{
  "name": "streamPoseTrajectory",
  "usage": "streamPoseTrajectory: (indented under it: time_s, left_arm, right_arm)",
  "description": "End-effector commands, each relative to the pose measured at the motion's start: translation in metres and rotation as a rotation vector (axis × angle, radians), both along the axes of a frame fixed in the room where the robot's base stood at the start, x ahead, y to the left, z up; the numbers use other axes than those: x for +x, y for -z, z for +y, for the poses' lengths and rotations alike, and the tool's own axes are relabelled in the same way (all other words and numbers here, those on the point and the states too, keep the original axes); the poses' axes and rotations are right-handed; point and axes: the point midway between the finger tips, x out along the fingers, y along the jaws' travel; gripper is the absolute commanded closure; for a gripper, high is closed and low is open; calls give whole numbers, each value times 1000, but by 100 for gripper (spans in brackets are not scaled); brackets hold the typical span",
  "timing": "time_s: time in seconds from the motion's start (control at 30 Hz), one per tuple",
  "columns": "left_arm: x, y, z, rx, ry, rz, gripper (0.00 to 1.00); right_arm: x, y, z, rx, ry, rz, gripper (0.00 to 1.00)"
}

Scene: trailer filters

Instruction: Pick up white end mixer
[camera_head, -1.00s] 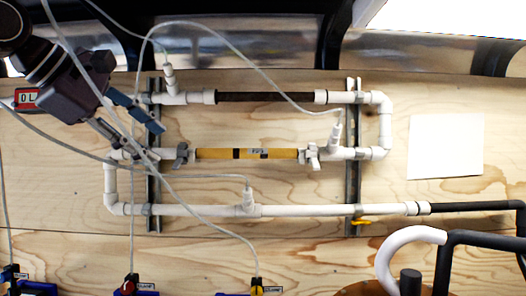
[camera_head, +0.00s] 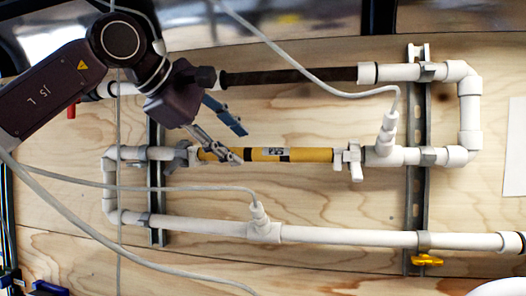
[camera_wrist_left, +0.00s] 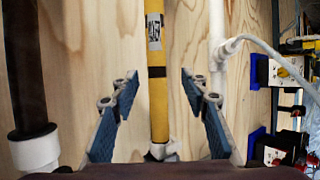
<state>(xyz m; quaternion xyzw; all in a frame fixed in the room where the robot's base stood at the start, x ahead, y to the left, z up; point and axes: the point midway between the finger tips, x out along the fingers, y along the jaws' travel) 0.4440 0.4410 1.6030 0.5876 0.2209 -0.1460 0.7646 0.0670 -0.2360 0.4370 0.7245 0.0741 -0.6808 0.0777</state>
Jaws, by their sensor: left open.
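A yellow tube (camera_head: 305,155) with dark bands and a small label lies in the middle pipe row. White fittings join it at its left end (camera_head: 184,155) and right end (camera_head: 350,160). I cannot tell which part is called the white end mixer. My left gripper (camera_head: 237,142) is open at the left part of the yellow tube, and one finger overlaps the tube in the head view. In the left wrist view the yellow tube (camera_wrist_left: 157,90) runs between the open fingers (camera_wrist_left: 159,82), with a gap on each side. My right gripper is not in view.
A dark pipe (camera_head: 290,76) runs above the yellow tube and a white pipe (camera_head: 340,236) below it. Metal rails (camera_head: 416,190) hold the pipes on the wooden board. Thin cables hang across, one from a white tee (camera_head: 263,228). A yellow valve handle (camera_head: 427,261) is at lower right.

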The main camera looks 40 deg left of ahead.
Motion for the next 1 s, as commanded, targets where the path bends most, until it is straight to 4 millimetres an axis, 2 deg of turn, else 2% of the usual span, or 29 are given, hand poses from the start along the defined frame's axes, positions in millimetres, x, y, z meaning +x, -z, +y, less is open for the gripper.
streamPoseTrajectory:
  time_s: [0.1,0.2,0.37,0.53,0.77,0.9,1.0]
  left_arm:
    - [19,5,1,-2,1,7,58]
    - [29,13,2,-2,1,5,58]
    - [35,17,2,-2,-1,2,58]
    - [35,17,2,-2,-1,2,60]
    - [35,17,2,-2,-1,2,85]
    - [35,17,2,-2,-1,2,100]
    - [35,16,2,-2,0,0,100]
  right_arm:
    - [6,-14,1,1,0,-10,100]
    - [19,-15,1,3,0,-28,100]
    - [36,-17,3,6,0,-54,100]
    - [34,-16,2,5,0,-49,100]
    - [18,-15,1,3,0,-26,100]
    - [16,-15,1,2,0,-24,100]
    - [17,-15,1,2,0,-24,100]
